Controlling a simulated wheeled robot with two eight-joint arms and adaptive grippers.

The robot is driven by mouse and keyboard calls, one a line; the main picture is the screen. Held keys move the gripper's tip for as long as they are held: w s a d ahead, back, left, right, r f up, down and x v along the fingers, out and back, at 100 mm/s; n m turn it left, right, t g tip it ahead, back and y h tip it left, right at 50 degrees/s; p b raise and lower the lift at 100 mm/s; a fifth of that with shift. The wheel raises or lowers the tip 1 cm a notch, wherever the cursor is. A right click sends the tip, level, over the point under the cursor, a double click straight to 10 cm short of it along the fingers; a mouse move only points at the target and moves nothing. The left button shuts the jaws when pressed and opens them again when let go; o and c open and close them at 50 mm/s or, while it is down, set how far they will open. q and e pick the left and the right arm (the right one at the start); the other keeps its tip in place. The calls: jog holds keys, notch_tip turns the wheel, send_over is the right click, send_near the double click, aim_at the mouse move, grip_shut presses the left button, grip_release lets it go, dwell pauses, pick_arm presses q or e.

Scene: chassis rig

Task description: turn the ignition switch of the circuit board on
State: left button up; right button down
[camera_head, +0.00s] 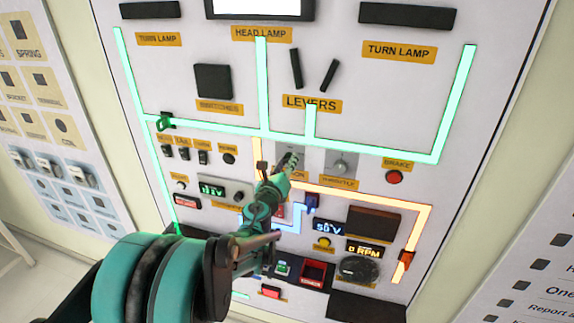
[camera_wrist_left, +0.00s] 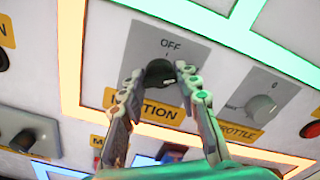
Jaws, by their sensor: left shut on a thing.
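The circuit board (camera_head: 350,120) is a tilted white panel with glowing green and orange traces. In the left wrist view the ignition switch (camera_wrist_left: 160,72) is a dark round knob on a grey plate, with "OFF" printed above it and a partly covered orange IGNITION label (camera_wrist_left: 150,108) below. My left gripper (camera_head: 289,160) reaches the knob in the head view and covers most of it. In the left wrist view my left gripper (camera_wrist_left: 160,80) has one finger on each side of the knob and is shut on it. My right gripper is not in view.
A throttle knob (camera_head: 341,167) sits close to the right of the ignition plate; it also shows in the left wrist view (camera_wrist_left: 262,108). A red brake button (camera_head: 394,177) lies further right. Levers (camera_head: 328,74) and a row of small switches (camera_head: 185,154) are nearby.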

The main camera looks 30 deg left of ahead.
pick_arm(q)
jog(key=shift+m, duration=0.4)
jog(key=o, duration=1.1)
jog(key=v, duration=1.2)
jog(key=shift+f, duration=0.1)
